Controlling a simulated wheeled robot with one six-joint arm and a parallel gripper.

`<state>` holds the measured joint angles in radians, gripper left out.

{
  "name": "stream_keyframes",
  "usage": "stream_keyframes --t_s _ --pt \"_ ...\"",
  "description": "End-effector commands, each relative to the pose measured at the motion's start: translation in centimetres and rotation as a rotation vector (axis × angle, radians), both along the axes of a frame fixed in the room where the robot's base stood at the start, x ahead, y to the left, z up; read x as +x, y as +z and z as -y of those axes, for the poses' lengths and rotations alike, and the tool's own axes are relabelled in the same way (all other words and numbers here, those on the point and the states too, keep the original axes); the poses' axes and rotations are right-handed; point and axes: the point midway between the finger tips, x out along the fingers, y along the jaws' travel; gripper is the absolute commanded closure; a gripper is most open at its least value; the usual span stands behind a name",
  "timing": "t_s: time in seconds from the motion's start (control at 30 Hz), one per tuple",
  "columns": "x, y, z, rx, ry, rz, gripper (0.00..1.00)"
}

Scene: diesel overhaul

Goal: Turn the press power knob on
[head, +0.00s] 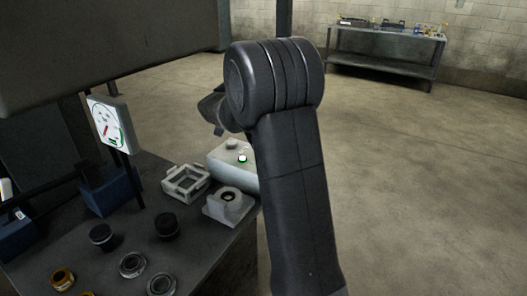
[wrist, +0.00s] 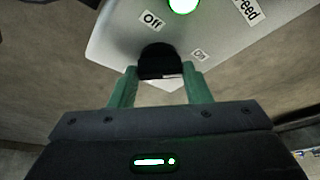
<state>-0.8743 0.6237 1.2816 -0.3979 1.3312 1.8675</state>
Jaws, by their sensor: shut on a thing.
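The black press power knob (wrist: 158,60) is on a pale panel (wrist: 112,42) in the wrist view, between an "Off" label (wrist: 152,19) and an "On" label (wrist: 199,55). My gripper (wrist: 160,78) is shut on it, with one green finger at each side. Which label the knob points to I cannot tell. A round green light (wrist: 183,4) glows at the top edge, beside a partly cut-off label ending in "eed". In the head view the pale control box (head: 222,171) stands at the bench's right end with its lit green light (head: 242,159). My arm hides my gripper there.
A grey square frame (head: 171,186) and a grey block with a round hole (head: 214,212) stand close to the box. Black caps (head: 102,236) and several rings lie on the dark bench. A gauge panel (head: 107,124) hangs at left. Floor at right is clear.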

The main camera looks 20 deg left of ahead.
Motion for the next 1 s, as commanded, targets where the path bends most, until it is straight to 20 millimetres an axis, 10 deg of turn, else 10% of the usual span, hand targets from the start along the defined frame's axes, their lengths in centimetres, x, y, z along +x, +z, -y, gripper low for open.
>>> stream_keyframes --t_s 0.07,0.1,0.2,0.57,1.0 --pt "0.0 0.0 0.0 0.001 -0.002 0.000 0.79" --pt "0.0 0.0 0.0 0.001 -0.002 0.000 0.53" --pt "0.0 0.0 0.0 0.001 -0.001 0.000 0.35" --pt "-0.1 0.5 -0.2 0.001 0.001 0.001 0.35" --pt "-2.2 8.8 -2.8 0.004 0.002 0.004 0.35"
